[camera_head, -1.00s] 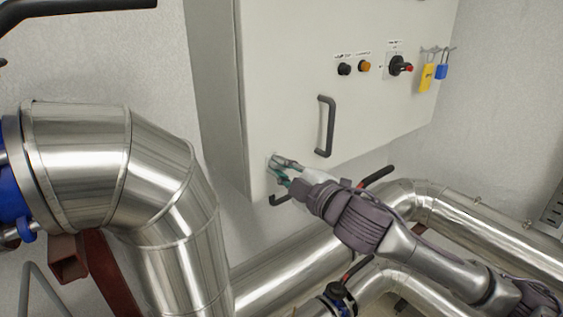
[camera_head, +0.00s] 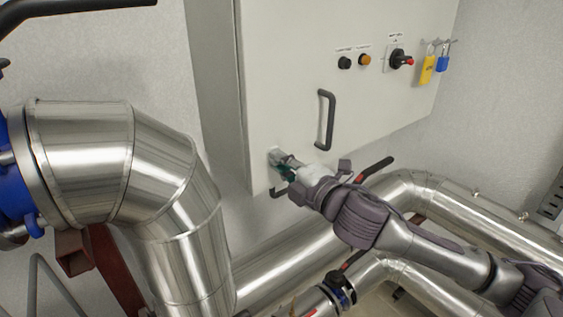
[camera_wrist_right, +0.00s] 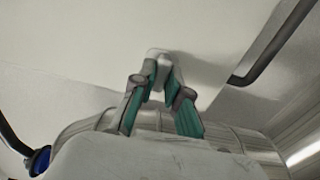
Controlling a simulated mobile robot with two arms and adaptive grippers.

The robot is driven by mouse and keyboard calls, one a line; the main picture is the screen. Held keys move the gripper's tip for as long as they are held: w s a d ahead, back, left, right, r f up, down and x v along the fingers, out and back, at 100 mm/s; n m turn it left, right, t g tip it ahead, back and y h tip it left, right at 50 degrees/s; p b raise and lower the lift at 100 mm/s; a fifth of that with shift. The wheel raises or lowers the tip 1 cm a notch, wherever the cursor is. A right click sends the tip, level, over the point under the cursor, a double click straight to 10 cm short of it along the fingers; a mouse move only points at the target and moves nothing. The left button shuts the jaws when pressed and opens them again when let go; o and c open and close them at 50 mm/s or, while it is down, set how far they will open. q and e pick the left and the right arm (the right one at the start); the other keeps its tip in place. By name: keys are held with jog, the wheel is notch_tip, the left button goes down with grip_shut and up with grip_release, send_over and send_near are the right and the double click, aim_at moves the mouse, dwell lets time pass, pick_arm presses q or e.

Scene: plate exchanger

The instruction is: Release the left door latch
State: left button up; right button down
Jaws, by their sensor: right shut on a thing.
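The door latch (camera_head: 273,154) is a small grey metal piece near the lower left corner of the white cabinet door (camera_head: 285,85). It is mostly hidden behind my right gripper (camera_head: 281,164), whose fingers are closed on it. In the right wrist view the two green-padded fingers (camera_wrist_right: 164,82) meet around the latch (camera_wrist_right: 161,60), which stands out from the white door panel. How far the latch is turned cannot be told. The door looks closed. My left gripper is not in view.
A dark door handle (camera_head: 326,120) stands right of the latch. A black button, an orange button, a rotary switch (camera_head: 401,60) and yellow and blue padlocks (camera_head: 427,69) are higher up. Thick metal pipes (camera_head: 165,190) fill the left, and more run below the cabinet.

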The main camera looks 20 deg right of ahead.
jog(key=c, duration=1.2)
grip_release()
jog(key=shift+v, duration=5.9)
